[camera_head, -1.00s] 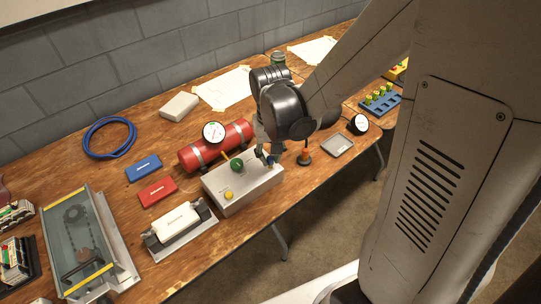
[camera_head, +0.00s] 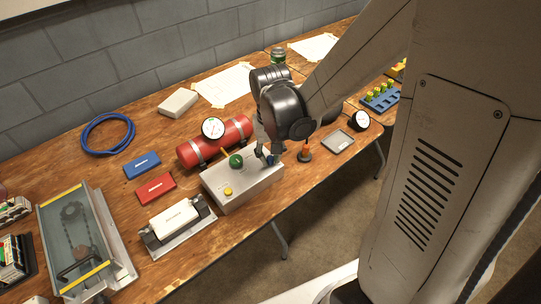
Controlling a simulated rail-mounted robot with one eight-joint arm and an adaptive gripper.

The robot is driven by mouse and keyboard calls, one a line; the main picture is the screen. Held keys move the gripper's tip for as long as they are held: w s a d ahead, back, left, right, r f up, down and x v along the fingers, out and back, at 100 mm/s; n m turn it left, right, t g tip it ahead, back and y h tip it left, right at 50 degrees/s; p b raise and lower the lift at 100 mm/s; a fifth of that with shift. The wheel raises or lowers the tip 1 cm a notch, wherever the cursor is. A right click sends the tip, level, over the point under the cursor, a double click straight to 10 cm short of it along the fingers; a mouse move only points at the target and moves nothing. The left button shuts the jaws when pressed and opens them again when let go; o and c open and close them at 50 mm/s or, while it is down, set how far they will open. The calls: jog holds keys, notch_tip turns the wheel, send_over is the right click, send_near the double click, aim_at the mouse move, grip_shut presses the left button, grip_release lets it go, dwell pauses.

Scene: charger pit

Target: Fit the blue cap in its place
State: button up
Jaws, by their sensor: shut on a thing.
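The grey control box (camera_head: 246,187) stands on the wooden bench, with a green round knob or cap (camera_head: 236,161) and a yellow one (camera_head: 228,191) on its top. My gripper (camera_head: 269,155) points down over the right end of the box. It is shut on the blue cap (camera_head: 269,160), which shows only as a small dark blue patch at the fingertips. The cap is at or just above the box top; I cannot tell whether it touches. Its place under the fingers is hidden.
A red cylinder with a gauge (camera_head: 213,129) lies behind the box. An orange-and-black post (camera_head: 305,153) and a grey tray (camera_head: 338,143) stand to the right. A white unit in a cradle (camera_head: 174,218) is at the front left. Red (camera_head: 156,187) and blue (camera_head: 142,165) cases lie left.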

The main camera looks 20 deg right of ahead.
aim_at(271, 158)
jog(key=o, duration=0.8)
jog(key=shift+r, duration=0.1)
notch_tip(271, 158, up, 12)
jog(key=shift+f, duration=0.1)
dwell(0.3)
jog(key=shift+s+r+n+t, duration=0.15)
jog(key=shift+s+r+t, duration=0.95)
jog(key=shift+s, duration=0.65)
jog(key=shift+s+r+n+t, duration=0.2)
jog(key=shift+s+r+t, duration=0.65)
jog(key=shift+s+t, duration=0.7)
jog(key=shift+s+r+n+t, duration=0.15)
jog(key=shift+s+r+t, duration=0.8)
jog(key=shift+s, duration=1)
